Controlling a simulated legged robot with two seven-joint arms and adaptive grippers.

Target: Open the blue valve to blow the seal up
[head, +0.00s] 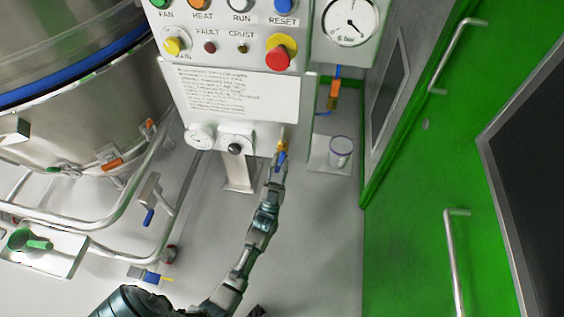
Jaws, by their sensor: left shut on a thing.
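The blue valve handle (281,158) shows as a small blue piece under a brass-yellow fitting (283,146), at the lower right of the control panel. My left gripper (279,163) reaches up from below and is shut on the blue valve handle. The fingers hide part of the handle, so its exact angle is hard to tell. A round gauge (349,22) marked bar is at the upper right, its needle small in view. My right gripper is not in view.
The panel (235,92) carries buttons, a red knob (278,57) and a text sheet. A steel vessel (75,120) with a blue band (70,87) and pipe frame stands left. A clear cup (340,150) sits on a small shelf right. A green door (440,170) bounds the right side.

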